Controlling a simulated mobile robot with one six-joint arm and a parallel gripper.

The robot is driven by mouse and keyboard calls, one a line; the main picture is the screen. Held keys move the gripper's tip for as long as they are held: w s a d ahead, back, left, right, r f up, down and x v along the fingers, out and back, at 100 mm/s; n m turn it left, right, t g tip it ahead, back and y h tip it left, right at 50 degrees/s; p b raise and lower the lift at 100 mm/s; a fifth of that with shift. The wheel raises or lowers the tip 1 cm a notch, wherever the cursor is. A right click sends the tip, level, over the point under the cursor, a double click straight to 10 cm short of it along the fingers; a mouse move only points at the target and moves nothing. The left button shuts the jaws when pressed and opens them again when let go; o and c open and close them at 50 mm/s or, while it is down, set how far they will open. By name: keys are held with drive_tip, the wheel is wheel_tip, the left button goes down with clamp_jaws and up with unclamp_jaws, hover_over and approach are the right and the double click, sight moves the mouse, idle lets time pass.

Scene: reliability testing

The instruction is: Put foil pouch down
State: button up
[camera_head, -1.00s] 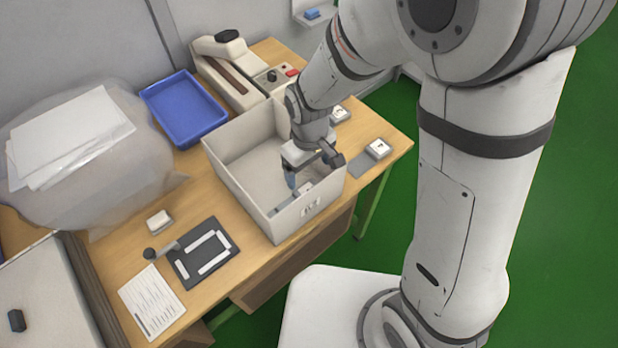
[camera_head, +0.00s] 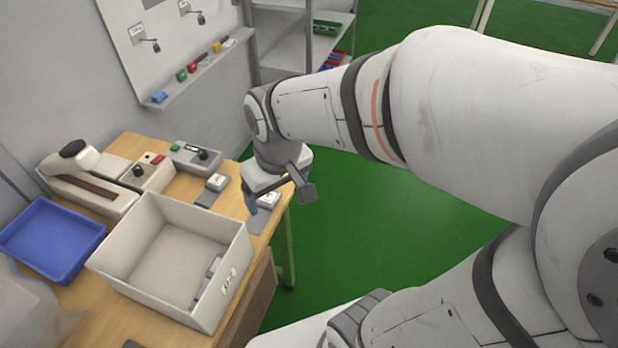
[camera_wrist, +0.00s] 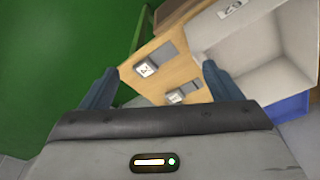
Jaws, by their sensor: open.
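A small silver-grey item (camera_head: 207,276), which looks like the foil pouch, lies inside the white bin (camera_head: 125,285) against its right wall in the head view. Its details are too small to make out. My gripper (camera_head: 262,204) is above the table's right edge, to the right of the bin and apart from it. In the wrist view my gripper (camera_wrist: 158,86) has its two blue fingers spread wide with nothing between them. The bin (camera_wrist: 240,55) shows at the upper right there, but the grey item cannot be made out in it.
A blue tray (camera_head: 50,240) is left of the bin. A sealer-like machine (camera_head: 90,180) and control boxes stand behind. White numbered blocks on grey pads (camera_head: 216,182) sit along the table's right side, near my gripper. Green floor (camera_head: 400,215) lies beyond the edge.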

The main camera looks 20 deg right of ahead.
drive_tip(key=s+d+r+m+t, duration=0.1)
drive_tip(key=s+d+r+m, duration=0.2)
drive_tip(key=s+d, duration=0.1)
drive_tip(key=shift+s+d, duration=0.25)
drive_tip(key=shift+d, duration=0.6)
